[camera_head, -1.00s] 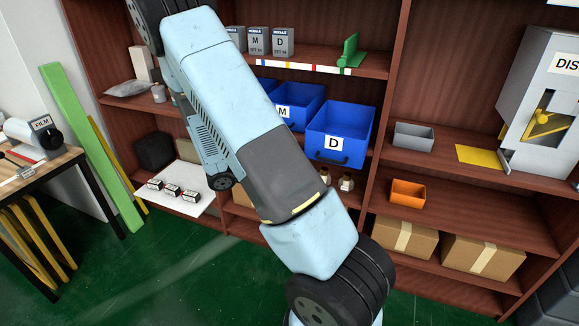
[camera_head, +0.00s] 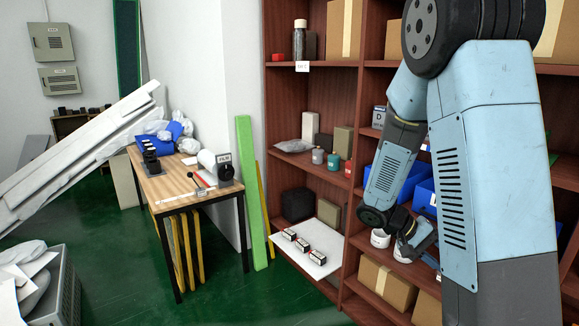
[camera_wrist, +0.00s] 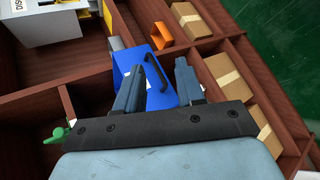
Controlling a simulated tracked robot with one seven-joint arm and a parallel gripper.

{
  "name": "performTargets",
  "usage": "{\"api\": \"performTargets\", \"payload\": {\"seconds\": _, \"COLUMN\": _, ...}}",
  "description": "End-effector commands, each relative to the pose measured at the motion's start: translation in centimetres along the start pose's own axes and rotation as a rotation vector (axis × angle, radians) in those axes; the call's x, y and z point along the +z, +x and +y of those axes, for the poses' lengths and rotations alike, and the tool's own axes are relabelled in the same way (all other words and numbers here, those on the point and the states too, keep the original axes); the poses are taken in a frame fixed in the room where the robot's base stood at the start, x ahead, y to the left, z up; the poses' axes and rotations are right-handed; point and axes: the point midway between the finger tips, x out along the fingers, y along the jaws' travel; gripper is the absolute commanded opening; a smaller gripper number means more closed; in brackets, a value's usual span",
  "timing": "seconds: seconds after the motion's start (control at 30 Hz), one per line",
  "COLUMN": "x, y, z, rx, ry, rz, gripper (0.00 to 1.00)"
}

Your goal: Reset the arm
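My arm spans the right side of the head view, in front of the shelf. My gripper (camera_head: 420,243) is at the arm's lower end, near the middle shelf with the blue bins. In the wrist view my gripper (camera_wrist: 159,88) shows two fingers spread apart with nothing between them that it grips. A blue bin (camera_wrist: 160,84) with a dark handle lies beyond the fingers. In the head view the blue bins (camera_head: 393,172) are partly hidden behind my arm.
The brown shelf unit (camera_head: 314,225) stands close to my arm. A white board (camera_head: 318,264) with small boxes juts from a low shelf. A wooden table (camera_head: 178,186) with a film roll stands left. An orange bin (camera_wrist: 193,22) shows in the wrist view.

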Motion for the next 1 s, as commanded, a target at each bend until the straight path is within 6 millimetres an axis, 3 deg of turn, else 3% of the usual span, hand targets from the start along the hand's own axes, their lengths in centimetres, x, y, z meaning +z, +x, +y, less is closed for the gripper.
{"api": "performTargets", "payload": {"seconds": 0.47, "x": 6.3, "y": -5.1, "z": 3.2, "rx": -0.41, "ry": 0.023, "rz": 0.083, "gripper": 0.38}}
{"api": "performTargets", "payload": {"seconds": 1.0, "x": 13.6, "y": -11.6, "z": 6.1, "rx": -0.791, "ry": 0.043, "rz": 0.364, "gripper": 0.38}}
